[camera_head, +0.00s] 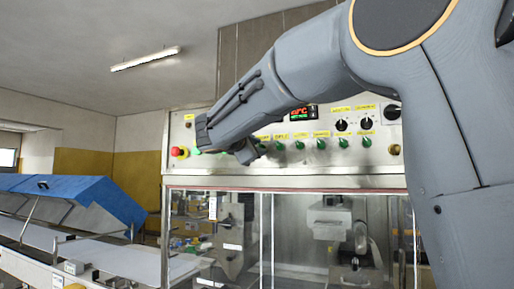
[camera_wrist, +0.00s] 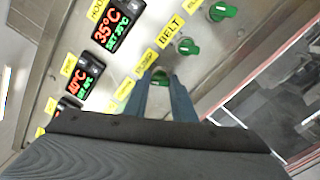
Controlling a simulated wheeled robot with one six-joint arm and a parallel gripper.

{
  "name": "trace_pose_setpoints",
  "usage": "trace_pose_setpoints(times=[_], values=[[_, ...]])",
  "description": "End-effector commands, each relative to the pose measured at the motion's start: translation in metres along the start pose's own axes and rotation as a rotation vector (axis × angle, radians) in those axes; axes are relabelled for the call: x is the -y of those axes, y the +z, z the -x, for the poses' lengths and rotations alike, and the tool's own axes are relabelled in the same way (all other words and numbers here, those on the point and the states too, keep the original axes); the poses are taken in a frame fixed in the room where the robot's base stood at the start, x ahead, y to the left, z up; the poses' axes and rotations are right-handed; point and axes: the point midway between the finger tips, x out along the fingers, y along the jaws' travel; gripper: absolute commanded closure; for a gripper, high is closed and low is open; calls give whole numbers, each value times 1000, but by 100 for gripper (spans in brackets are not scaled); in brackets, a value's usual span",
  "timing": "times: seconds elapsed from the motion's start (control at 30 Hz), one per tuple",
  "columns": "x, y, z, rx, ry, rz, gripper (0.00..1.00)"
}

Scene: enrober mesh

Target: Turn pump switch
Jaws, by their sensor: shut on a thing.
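The pump switch (camera_wrist: 160,79) is a small green knob on the pale control panel, beside a yellow label reading PUMP (camera_wrist: 145,61) in the wrist view. My gripper (camera_wrist: 160,88) has its two blue-grey fingers on either side of this knob and is shut on it. The fingers hide part of the knob, so its exact angle is hard to tell. In the head view my gripper (camera_head: 246,155) is at the panel's row of green knobs, and my arm hides the switch there.
The BELT knob (camera_wrist: 187,46) is close beside the pump switch, with another green knob (camera_wrist: 222,11) further along. Red-digit displays (camera_wrist: 118,27) sit on the other side. A red emergency button (camera_head: 178,152) is at the panel's left. Glass doors (camera_head: 310,235) lie below the panel.

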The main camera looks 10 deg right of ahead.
Motion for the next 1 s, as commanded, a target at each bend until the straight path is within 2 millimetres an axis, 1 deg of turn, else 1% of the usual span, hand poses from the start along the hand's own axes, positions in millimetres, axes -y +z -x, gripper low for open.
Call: trace_pose_setpoints(times=[0.13,0.17,0.2,0.27,0.53,0.63,0.77,1.0], values=[[0,0,0,-1,0,2,99],[0,0,0,-1,0,1,75],[0,0,0,-1,0,1,68],[0,0,0,-1,0,1,58],[0,0,0,0,0,0,58],[0,0,4,0,1,-1,58],[0,-2,21,-2,3,-1,58],[0,-2,60,-3,2,-1,58]])
